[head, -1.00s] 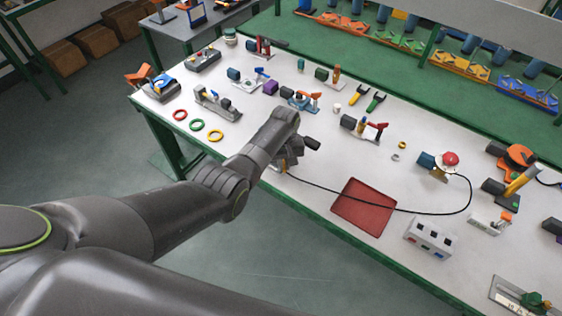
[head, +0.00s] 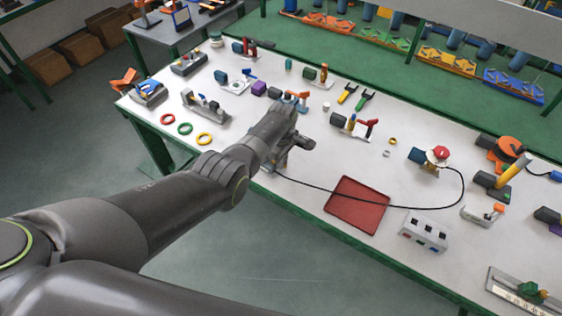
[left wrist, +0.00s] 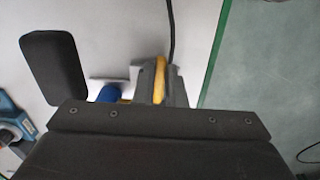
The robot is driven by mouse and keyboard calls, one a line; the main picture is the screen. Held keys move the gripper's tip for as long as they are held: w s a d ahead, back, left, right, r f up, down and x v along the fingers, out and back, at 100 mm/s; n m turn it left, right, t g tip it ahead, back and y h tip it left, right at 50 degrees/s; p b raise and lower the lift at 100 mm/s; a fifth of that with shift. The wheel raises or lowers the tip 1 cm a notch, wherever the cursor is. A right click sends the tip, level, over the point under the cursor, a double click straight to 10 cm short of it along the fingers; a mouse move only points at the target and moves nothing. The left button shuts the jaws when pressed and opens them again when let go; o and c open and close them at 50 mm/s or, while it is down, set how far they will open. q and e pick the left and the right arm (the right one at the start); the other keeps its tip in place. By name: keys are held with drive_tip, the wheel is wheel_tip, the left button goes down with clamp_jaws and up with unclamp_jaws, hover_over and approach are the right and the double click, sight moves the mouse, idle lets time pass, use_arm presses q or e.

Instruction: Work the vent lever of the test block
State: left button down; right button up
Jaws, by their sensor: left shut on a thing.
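My left gripper (head: 300,143) is over the near edge of the white bench, beside the start of a black cable. In the left wrist view a dark finger (left wrist: 52,68) stands at the left. A grey and yellow part (left wrist: 160,80) and a small blue part (left wrist: 108,93) show just beyond the gripper body. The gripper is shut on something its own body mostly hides. I cannot tell which fixture is the test block. Lever fixtures in view include one with a red lever (head: 369,127), one with a blue lever (head: 249,74) and one with orange (head: 303,96).
The black cable (head: 410,208) runs across the bench to a red-topped device (head: 438,153). A red tray (head: 357,206) and a grey switch box (head: 424,234) lie right of my gripper. Coloured rings (head: 185,129) lie at the left. Small fixtures crowd the far side.

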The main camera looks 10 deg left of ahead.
use_arm(q)
drive_tip(key=shift+w, duration=0.1)
idle(0.3)
drive_tip(key=c, duration=1.5)
unclamp_jaws()
wheel_tip(320, 180, up, 6)
drive_tip(key=shift+r+p, duration=0.1)
drive_tip(key=shift+p, duration=0.7)
wheel_tip(320, 180, up, 11)
drive_tip(key=shift+r+b, duration=0.1)
drive_tip(key=shift+b, duration=0.6)
